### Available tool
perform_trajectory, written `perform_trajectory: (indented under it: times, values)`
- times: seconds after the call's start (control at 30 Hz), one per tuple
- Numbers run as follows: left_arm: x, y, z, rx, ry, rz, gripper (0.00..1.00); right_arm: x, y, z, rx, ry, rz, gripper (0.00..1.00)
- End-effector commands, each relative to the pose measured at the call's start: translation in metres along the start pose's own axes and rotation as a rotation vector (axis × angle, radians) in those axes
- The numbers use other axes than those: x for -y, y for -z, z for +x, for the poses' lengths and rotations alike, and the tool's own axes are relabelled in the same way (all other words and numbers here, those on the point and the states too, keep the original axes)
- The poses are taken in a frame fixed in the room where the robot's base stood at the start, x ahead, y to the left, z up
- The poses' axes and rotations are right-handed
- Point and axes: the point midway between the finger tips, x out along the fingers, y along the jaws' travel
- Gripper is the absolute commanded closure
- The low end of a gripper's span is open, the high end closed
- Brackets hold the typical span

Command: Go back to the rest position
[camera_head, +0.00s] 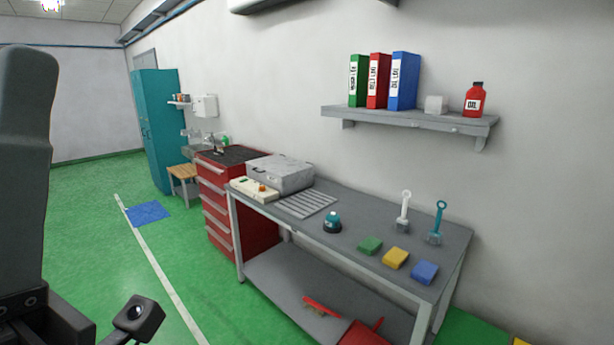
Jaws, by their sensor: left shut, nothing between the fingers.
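My left arm comes in along the left edge, large and dark grey. The dark end of my left gripper (137,319) shows at the bottom left, over the green floor. It is shut with nothing in it, and its fingers are hard to make out. It touches nothing and is well apart from the workbench (330,262) on the right. My right gripper is not in view.
The bench holds a grey case (280,174), a teal-topped round item (332,223), two brushes and green, yellow and blue blocks. A red drawer cabinet (217,205) and teal locker (160,125) stand beyond. Floor between my left arm and the bench is clear.

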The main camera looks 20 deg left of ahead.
Motion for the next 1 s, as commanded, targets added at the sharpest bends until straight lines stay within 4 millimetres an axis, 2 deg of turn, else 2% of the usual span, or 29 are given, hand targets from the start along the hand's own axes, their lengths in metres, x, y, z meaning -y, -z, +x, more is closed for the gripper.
perform_trajectory:
  times: [0.07,0.17,0.2,0.23,0.47,0.8,0.9,1.0]
  values:
    - [0.005,-0.018,-0.006,0.136,0.022,0.034,1.00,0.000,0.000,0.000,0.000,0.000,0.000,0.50]
    - [0.014,-0.065,-0.020,0.362,0.063,0.022,1.00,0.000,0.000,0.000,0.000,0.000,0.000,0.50]
    - [0.015,-0.067,-0.006,0.401,0.067,-0.016,1.00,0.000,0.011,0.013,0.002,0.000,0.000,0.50]
    - [0.016,-0.058,0.013,0.393,0.066,-0.013,1.00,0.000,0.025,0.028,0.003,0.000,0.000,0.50]
    - [0.021,-0.027,0.099,0.392,0.063,-0.010,1.00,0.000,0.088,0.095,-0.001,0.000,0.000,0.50]
    - [0.031,0.029,0.253,0.393,0.062,-0.010,1.00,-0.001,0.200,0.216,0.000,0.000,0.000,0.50]
    - [0.033,0.042,0.286,0.393,0.062,-0.010,1.00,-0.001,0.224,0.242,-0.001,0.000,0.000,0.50]
    - [0.034,0.049,0.306,0.393,0.062,-0.010,1.00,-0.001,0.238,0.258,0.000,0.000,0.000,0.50]
